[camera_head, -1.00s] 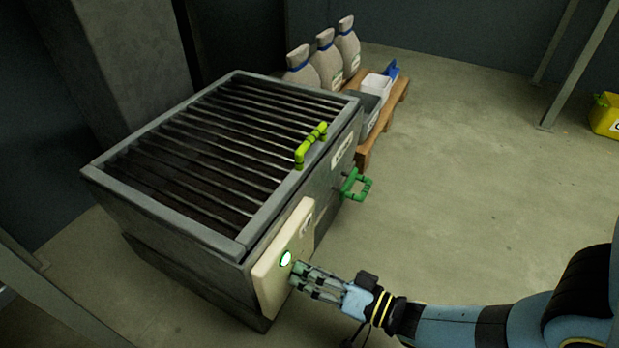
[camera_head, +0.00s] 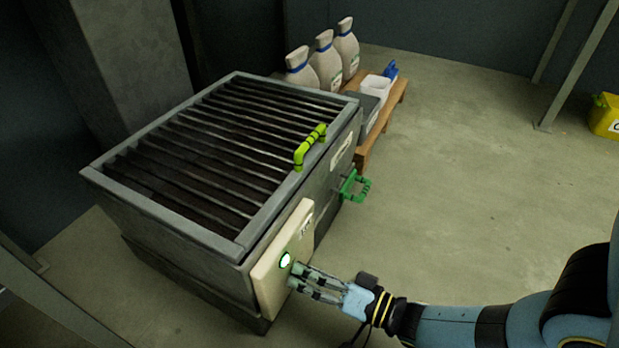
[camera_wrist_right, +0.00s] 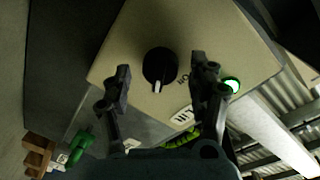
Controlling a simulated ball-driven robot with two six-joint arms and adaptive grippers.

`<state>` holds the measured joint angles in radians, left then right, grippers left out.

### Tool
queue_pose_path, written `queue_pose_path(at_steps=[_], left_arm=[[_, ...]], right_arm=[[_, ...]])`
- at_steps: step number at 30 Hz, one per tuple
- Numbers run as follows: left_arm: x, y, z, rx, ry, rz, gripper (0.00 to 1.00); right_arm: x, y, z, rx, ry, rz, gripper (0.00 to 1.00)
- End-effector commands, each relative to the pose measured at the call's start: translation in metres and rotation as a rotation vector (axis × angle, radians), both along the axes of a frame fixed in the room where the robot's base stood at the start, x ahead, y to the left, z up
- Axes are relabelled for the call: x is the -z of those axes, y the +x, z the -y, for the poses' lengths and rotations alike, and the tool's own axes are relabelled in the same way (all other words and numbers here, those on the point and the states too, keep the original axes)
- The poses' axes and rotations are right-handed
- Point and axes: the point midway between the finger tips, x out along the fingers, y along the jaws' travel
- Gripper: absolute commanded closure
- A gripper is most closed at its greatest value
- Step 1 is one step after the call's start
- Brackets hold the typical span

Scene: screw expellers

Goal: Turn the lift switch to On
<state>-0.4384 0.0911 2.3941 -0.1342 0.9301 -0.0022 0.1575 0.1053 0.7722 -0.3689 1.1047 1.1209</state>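The lift switch (camera_wrist_right: 159,66) is a round black knob with a white pointer mark on a cream panel (camera_wrist_right: 230,40). In the right wrist view its pointer faces down the picture, and the word On stands to its lower right. A lift label (camera_wrist_right: 183,115) is below. My right gripper (camera_wrist_right: 162,83) is open, with one finger on each side of the knob; contact cannot be told. In the head view, my right gripper (camera_head: 294,275) is at the front of the panel (camera_head: 272,284) and hides the knob. My left gripper is not in view.
A green lamp (camera_head: 286,259) glows on the panel. The panel is on a grey grated hopper (camera_head: 170,215) with a lime handle (camera_head: 309,147) and a green handle (camera_head: 355,186). Sacks (camera_head: 325,65) and a pallet (camera_head: 384,122) stand behind.

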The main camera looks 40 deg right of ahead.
Motion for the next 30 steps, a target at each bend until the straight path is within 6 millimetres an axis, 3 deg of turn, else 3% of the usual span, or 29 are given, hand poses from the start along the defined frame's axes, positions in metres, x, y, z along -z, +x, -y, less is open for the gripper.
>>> queue_pose_path(at_steps=[8, 13, 30], left_arm=[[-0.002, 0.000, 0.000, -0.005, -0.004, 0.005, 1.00], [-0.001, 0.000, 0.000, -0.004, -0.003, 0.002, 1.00], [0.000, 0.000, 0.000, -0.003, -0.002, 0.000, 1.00]], right_arm=[[-0.002, 0.000, 0.000, -0.001, -0.001, 0.001, 0.40], [-0.013, -0.001, 0.000, -0.001, 0.000, 0.002, 0.40], [-0.092, 0.000, 0.000, -0.001, -0.001, 0.001, 0.40]])
